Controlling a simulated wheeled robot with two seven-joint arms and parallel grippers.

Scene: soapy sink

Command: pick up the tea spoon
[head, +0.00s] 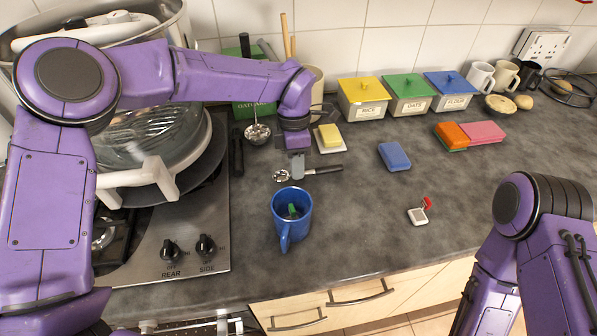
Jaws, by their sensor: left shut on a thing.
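A spoon with a shiny metal bowl (281,176) and a dark handle lies across the middle of the counter, bowl to the left. It is the item that best fits the tea spoon. My left gripper (297,172) points down over the spoon's neck and is shut on it. The fingers hide the part between bowl and handle. I cannot tell whether the spoon is clear of the counter. My right arm shows at the lower right, but its gripper is out of view.
A blue mug (291,216) with a green thing inside stands in front of the spoon. A yellow sponge (330,136) sits just behind, and a slotted ladle (257,133) is behind left. A blue sponge (394,156) and white-red item (419,212) lie right. The stove (190,225) is left.

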